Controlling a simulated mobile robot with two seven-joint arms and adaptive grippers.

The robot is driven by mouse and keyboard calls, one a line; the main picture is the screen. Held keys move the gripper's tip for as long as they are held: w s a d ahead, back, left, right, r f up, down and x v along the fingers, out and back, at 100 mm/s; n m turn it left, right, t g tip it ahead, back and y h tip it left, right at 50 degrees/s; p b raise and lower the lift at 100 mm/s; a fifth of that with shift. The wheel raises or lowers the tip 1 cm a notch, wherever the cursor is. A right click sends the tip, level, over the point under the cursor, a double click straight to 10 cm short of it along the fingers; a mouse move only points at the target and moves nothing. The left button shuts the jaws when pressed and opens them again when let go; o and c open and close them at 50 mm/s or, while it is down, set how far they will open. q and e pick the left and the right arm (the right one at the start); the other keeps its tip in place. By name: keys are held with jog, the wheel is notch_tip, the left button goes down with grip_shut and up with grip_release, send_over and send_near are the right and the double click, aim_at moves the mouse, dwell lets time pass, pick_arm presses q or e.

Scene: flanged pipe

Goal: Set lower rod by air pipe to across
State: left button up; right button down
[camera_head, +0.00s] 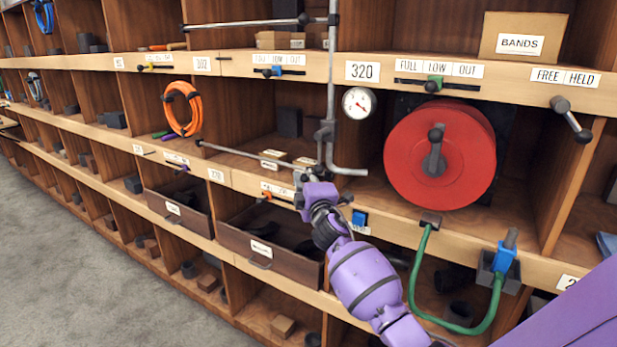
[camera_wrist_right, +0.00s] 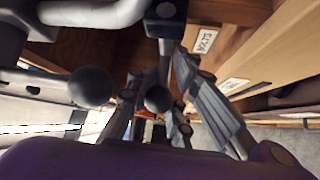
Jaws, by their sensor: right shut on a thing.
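The grey air pipe (camera_head: 331,80) runs down the front of the shelving beside a round gauge and bends right at its foot. The lower rod (camera_head: 245,153) is a thin grey bar with a dark knob at its left end. It reaches left from near the pipe, sloping slightly in the picture. My right gripper (camera_head: 302,182) is at the pipe's foot, shut on the lower rod near its right end; the grip is partly hidden. In the right wrist view, a rod and dark knob (camera_wrist_right: 158,98) show between the fingers. My left gripper is not in view.
An upper rod (camera_head: 255,23) lies across near the top. The gauge (camera_head: 358,102) and red reel (camera_head: 440,154) are right of the pipe. A green hose (camera_head: 416,275) hangs below the reel. Open drawers (camera_head: 262,248) lie below the rod. Floor (camera_head: 80,270) is clear at left.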

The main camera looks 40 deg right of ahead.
jog(key=shift+s+d+f, duration=0.1)
jog(key=shift+f, duration=0.6)
jog(key=c, duration=1.9)
grip_release()
jog(key=shift+o, duration=1.1)
jog(key=shift+s+r, duration=0.15)
jog(key=shift+r, duration=0.3)
jog(key=shift+r, duration=0.1)
